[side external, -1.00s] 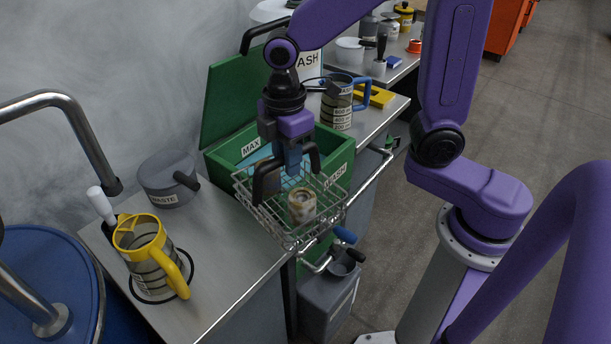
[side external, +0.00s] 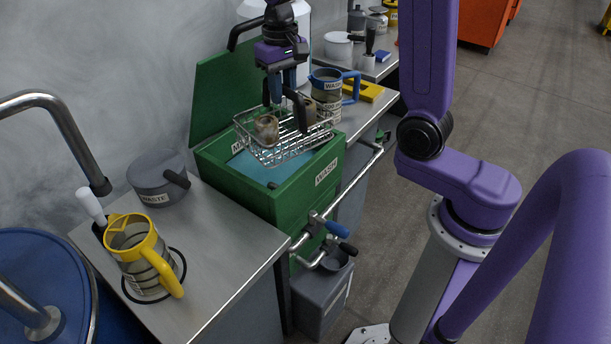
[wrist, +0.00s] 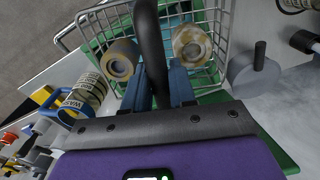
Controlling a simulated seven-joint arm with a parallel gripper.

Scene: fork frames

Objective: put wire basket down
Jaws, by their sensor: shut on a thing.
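The wire basket (side external: 290,153) hangs level above the open green wash tank (side external: 290,203), apart from the bluish liquid (side external: 255,168) in it. Two ring-shaped parts lie in the basket: a tan one (side external: 266,128) and a darker one (side external: 308,114). Both parts also show in the wrist view, at left (wrist: 120,60) and right (wrist: 191,46). My gripper (side external: 285,92) is above the basket, shut on its dark handle (wrist: 150,45). The blue fingers (wrist: 155,88) hide part of the handle and basket.
The tank's green lid (side external: 222,90) stands open at the back left. A grey waste pot (side external: 158,178) and a yellow-handled jug (side external: 140,255) stand on the left counter (side external: 215,240). A blue-handled mug (side external: 328,88) stands behind right. Pipes and valves (side external: 325,225) run along the front.

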